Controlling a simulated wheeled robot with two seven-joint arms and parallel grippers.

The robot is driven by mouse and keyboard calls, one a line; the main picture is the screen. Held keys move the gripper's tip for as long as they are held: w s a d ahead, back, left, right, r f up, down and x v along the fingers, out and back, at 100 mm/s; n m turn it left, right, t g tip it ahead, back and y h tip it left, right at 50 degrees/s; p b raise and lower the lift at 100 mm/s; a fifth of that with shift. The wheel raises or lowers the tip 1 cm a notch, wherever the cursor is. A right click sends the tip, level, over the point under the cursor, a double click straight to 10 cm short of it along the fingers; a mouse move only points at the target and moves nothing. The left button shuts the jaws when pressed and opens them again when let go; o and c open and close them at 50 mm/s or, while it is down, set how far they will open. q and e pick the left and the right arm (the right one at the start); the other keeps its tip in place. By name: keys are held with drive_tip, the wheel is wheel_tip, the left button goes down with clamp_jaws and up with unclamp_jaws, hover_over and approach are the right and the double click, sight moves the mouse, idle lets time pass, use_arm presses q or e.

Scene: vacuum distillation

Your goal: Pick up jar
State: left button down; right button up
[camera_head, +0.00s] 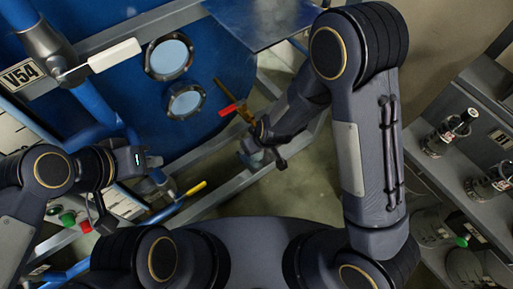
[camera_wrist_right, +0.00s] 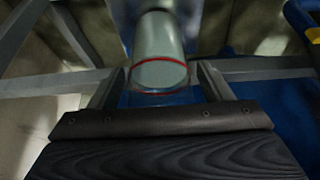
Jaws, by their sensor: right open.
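The jar (camera_wrist_right: 158,45) shows in the right wrist view as a pale, greenish cylinder with a red ring around its near rim. My right gripper (camera_wrist_right: 160,78) is open, with one finger on each side of the rim in that view; I cannot tell whether they touch it. In the head view my right gripper (camera_head: 263,154) is low in the middle, below the blue tank, and the jar is not clear there.
A blue tank (camera_head: 215,60) with two round windows stands behind. Grey frame bars (camera_head: 205,205) run near both grippers. A red-handled valve (camera_head: 229,109) is close above my right gripper. A grey rack (camera_head: 470,160) with metal fittings stands at right.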

drive_tip(key=shift+c, duration=0.2)
drive_tip(key=c, duration=1.2)
drive_tip(key=shift+r, duration=0.1)
